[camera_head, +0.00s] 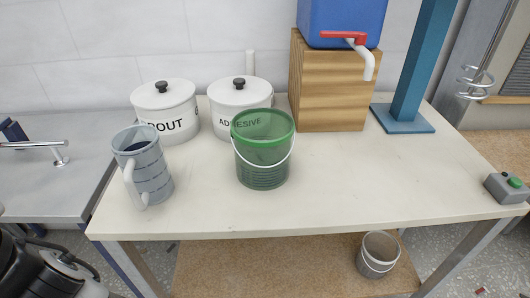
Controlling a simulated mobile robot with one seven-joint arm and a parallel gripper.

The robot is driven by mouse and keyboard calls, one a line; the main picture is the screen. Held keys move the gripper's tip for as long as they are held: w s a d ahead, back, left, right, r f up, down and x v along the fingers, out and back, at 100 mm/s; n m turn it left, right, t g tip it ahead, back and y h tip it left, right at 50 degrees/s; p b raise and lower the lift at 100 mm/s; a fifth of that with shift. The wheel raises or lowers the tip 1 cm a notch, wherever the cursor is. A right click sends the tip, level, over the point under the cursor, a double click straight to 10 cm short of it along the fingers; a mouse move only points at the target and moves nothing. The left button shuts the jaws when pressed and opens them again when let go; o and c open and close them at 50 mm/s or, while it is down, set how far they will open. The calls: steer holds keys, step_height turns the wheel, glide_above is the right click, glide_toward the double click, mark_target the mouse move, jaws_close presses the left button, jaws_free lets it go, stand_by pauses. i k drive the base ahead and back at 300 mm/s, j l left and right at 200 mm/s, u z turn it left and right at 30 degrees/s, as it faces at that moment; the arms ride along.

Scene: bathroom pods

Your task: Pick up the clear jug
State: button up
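The clear jug (146,168) is a see-through grey-blue measuring jug with dark marks around its side. It stands upright at the left end of the white-topped table, with its pale handle (133,186) facing the front left. Nothing is holding it. Dark, rounded parts that look like my arm show at the lower left corner, apart from the jug. My gripper's fingers are not in view.
A green see-through bucket (263,165) stands right of the jug on the table (350,185). White lidded pots marked GROUT (166,112) and ADHESIVE (240,104) stand behind. A wooden block (325,90) bears a blue container (342,18).

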mark_target(137, 150)
steer(key=u, duration=1.75)
steer(key=k+l+u, duration=0.15)
steer(key=l+u, duration=0.15)
steer(key=k+l+u, duration=0.15)
steer(key=l+u, duration=0.15)
steer(key=k+l, duration=0.35)
steer(key=l, duration=0.15)
steer(key=k+l, duration=0.35)
steer(key=l, duration=0.2)
steer(key=i, duration=0.45)
